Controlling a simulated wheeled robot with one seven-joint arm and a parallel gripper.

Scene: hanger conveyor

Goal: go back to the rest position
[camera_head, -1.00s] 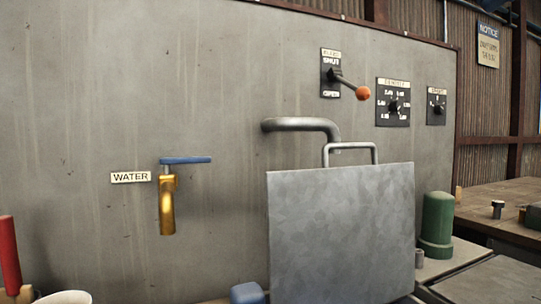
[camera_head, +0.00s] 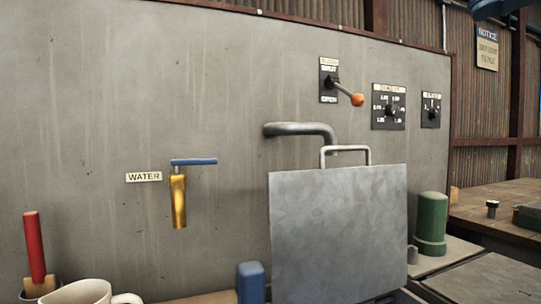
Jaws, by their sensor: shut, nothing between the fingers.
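My gripper is not in view. A dark blue shape (camera_head: 495,8) has come into the top right corner, cut off by the frame edge; I cannot tell what it is. No fingers show anywhere.
A grey panel (camera_head: 110,90) carries a brass water tap (camera_head: 178,203), a lever with an orange knob (camera_head: 357,99) and two dials. A metal plate with a handle (camera_head: 338,235) stands before a pipe (camera_head: 300,129). A green cylinder (camera_head: 431,222), mug (camera_head: 85,292) and red-handled brush (camera_head: 34,245) stand near.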

